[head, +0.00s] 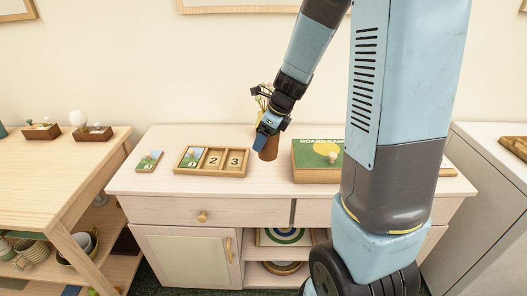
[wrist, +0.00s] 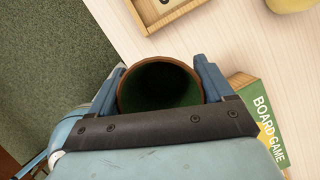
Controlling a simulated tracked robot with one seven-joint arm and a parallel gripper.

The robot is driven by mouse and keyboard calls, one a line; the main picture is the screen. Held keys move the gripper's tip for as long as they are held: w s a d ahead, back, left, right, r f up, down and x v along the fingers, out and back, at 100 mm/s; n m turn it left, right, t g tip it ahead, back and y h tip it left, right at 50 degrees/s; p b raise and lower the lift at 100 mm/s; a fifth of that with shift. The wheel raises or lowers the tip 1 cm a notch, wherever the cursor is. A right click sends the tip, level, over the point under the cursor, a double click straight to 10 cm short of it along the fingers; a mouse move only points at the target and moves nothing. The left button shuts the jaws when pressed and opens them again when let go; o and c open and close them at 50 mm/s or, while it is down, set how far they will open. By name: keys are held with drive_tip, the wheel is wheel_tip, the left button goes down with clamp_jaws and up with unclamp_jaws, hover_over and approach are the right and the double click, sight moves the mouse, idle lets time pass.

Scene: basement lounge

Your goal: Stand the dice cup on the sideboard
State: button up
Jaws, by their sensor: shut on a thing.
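My gripper (head: 269,128) is shut on the dice cup (head: 269,150), a brown cup with a dark green inside. In the head view the cup is upright over the middle of the sideboard (head: 160,190), between a wooden tray and a board game box. In the wrist view I look down into the cup's open mouth (wrist: 160,88), with a blue finger on each side of it. The sideboard top (wrist: 215,45) shows beyond the cup. I cannot tell whether the cup's base touches the sideboard.
The wooden tray (head: 232,171) with number tiles is left of the cup. The board game box (head: 306,165) is close on its right. Flowers (head: 262,98) stand behind my gripper. A loose card tile (head: 149,161) lies farther left. The sideboard front strip is clear.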

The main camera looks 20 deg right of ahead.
drive_tip(key=shift+w+d+f, duration=0.15)
drive_tip(key=shift+w+f, duration=0.75)
drive_tip(key=shift+f, duration=0.65)
drive_tip(key=shift+w+d+f, duration=0.1)
drive_tip(key=shift+w+f, duration=0.85)
drive_tip(key=shift+f, duration=0.55)
drive_tip(key=shift+w+d+f, duration=0.15)
drive_tip(key=shift+w+f, duration=0.75)
drive_tip(key=shift+f, duration=0.65)
drive_tip(key=shift+f, duration=0.1)
drive_tip(key=o, duration=0.9)
drive_tip(key=shift+o, duration=0.2)
